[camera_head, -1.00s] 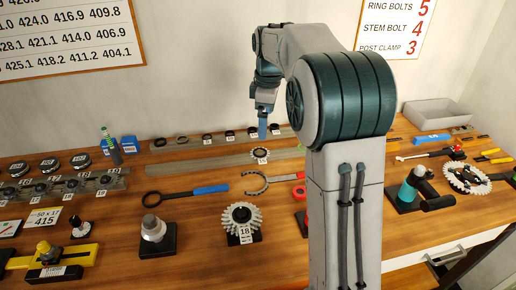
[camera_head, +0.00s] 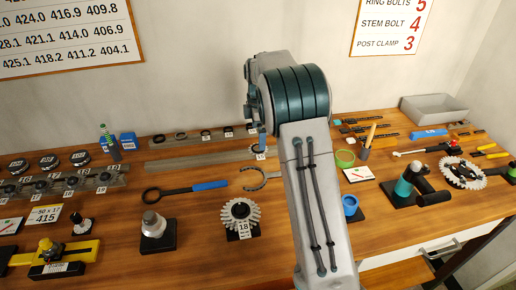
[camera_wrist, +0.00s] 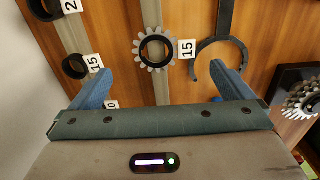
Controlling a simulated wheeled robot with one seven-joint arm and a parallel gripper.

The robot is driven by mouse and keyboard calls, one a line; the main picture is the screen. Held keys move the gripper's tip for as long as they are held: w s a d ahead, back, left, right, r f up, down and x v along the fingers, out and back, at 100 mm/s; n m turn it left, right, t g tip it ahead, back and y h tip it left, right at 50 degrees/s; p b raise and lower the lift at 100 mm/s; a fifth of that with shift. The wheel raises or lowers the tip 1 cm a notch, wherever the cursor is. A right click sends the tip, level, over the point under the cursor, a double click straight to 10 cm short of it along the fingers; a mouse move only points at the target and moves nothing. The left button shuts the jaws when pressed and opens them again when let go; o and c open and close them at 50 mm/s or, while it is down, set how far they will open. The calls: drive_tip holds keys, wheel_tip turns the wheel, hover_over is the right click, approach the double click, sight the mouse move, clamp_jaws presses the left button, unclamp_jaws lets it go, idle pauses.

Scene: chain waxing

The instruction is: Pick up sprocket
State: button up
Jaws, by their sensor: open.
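A small toothed grey sprocket (camera_wrist: 155,48) with a dark ring in its middle lies on the grey rail in the wrist view, beside a label reading 15. My gripper (camera_wrist: 160,80) is open and empty. Its two blue fingers stand apart to either side, with the sprocket ahead of the gap, not between the pads. In the head view my arm hides most of the gripper; one blue finger (camera_head: 262,138) shows near the rail's right part. A larger sprocket (camera_head: 240,212) labelled 18 sits on a black stand nearer the front.
An open-ended hooked tool (camera_wrist: 224,40) lies right of the small sprocket in the wrist view. Dark rings (camera_wrist: 75,66) lie on the rail to the left. A blue-handled wrench (camera_head: 185,192) and a chainring (camera_head: 463,174) are on the table.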

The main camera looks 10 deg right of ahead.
sight(259, 152)
drive_tip(key=f, duration=0.1)
drive_tip(key=f+p, duration=0.1)
drive_tip(key=f, duration=0.2)
drive_tip(key=shift+s+f, duration=0.2)
drive_tip(key=shift+s, duration=0.15)
drive_tip(key=shift+f, duration=0.45)
drive_tip(key=shift+f, duration=0.25)
drive_tip(key=c, duration=0.9)
